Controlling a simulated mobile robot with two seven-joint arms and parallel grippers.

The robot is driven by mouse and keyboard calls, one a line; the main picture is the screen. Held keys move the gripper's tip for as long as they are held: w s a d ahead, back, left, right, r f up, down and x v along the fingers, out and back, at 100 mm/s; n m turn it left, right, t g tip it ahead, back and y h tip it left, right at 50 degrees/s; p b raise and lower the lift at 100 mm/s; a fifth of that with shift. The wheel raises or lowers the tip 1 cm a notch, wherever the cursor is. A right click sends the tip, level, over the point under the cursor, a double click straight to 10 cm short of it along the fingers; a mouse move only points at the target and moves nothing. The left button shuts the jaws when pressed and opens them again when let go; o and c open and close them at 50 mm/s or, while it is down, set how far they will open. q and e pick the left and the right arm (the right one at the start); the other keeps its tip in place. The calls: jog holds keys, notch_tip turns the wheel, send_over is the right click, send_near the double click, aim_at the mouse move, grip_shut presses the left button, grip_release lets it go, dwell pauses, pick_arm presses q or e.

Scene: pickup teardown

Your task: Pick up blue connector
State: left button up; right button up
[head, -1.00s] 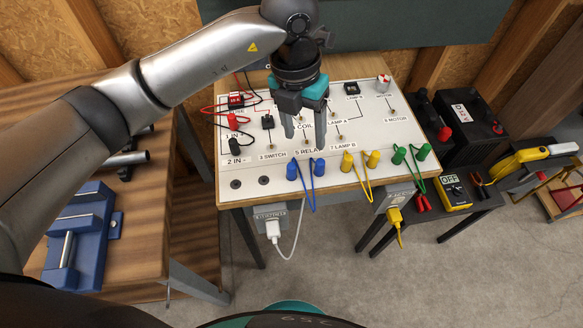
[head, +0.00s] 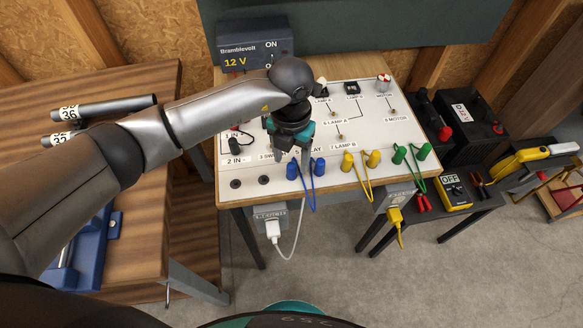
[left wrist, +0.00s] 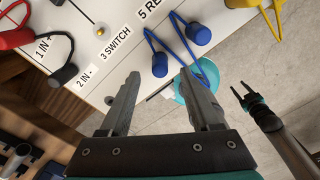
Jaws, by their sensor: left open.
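The blue connector (head: 292,170) is two blue plugs joined by a blue cable that hangs over the front edge of the white panel board (head: 262,207). In the left wrist view, one blue plug (left wrist: 159,66) shows just beyond the gap between my left fingertips, and the other plug is farther right. My left gripper (head: 293,160) is open and empty, pointing down just behind the blue plugs. I cannot tell whether it touches them. My right gripper (left wrist: 241,92) shows small in the left wrist view, its fingers apart, away from the board.
A yellow connector (head: 348,161) and a green connector (head: 399,154) sit right of the blue one. A black plug (head: 235,146) is on the left. A Bramblevolt supply (head: 254,45) stands behind. A blue vise (head: 88,240) is on the left bench.

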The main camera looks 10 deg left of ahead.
aim_at(292, 165)
pick_arm(q)
notch_tip(292, 165, down, 4)
jog(key=shift+w+r, duration=0.1)
jog(key=shift+r, duration=0.1)
grip_shut()
dwell(0.4)
